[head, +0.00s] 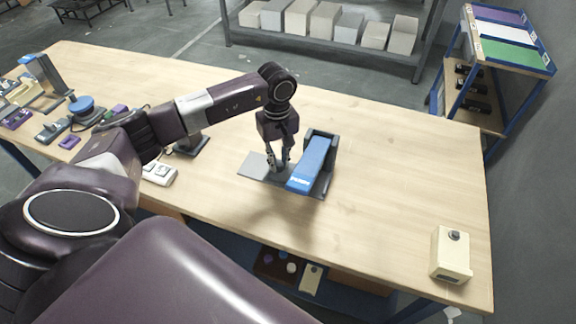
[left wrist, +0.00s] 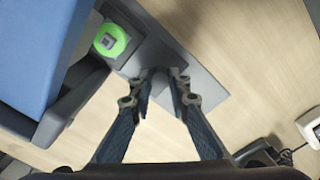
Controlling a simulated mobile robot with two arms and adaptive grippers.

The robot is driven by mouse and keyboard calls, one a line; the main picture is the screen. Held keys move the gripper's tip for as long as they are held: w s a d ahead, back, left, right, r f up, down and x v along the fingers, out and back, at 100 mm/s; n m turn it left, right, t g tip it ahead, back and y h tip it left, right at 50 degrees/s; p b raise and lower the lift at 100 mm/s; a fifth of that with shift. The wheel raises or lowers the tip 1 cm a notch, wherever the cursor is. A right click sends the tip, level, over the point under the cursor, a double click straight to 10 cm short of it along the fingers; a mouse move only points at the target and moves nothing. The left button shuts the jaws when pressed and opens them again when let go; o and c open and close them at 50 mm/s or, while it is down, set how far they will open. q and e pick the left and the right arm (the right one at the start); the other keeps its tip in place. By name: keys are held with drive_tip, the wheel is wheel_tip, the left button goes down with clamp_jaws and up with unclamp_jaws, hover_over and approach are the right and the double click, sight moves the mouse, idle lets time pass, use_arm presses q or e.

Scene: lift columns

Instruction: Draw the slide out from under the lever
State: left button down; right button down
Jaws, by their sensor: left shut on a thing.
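The blue lever (head: 312,160) sits in a dark frame and slopes down toward the near side of the bench. The flat grey slide (head: 252,168) sticks out to the left of the lever. My left gripper (head: 278,166) points down over the slide, just left of the lever, and is shut on the slide's small upright grip. In the left wrist view this grip (left wrist: 160,82) is between the fingertips. There the slide carries a green round piece (left wrist: 110,41) close beside the blue lever (left wrist: 38,55). My right gripper is not in view.
A cream box with a dark button (head: 452,256) stands at the bench's right corner. A white box (head: 160,174) and several devices are on the left of the wooden bench (head: 400,160).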

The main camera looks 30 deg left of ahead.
use_arm(q)
drive_tip(key=a+b, duration=0.1)
drive_tip(key=a, duration=0.1)
drive_tip(key=s+a+b, duration=0.1)
drive_tip(key=a, duration=0.2)
drive_tip(key=s+a+b, duration=0.1)
drive_tip(key=a, duration=0.2)
drive_tip(key=shift+a, duration=0.1)
drive_tip(key=shift+w+r, duration=0.1)
drive_tip(key=c, duration=1.8)
unclamp_jaws()
drive_tip(key=shift+a, duration=0.1)
drive_tip(key=shift+r, duration=0.35)
wheel_tip(320, 180, up, 11)
drive_tip(key=shift+r, duration=0.15)
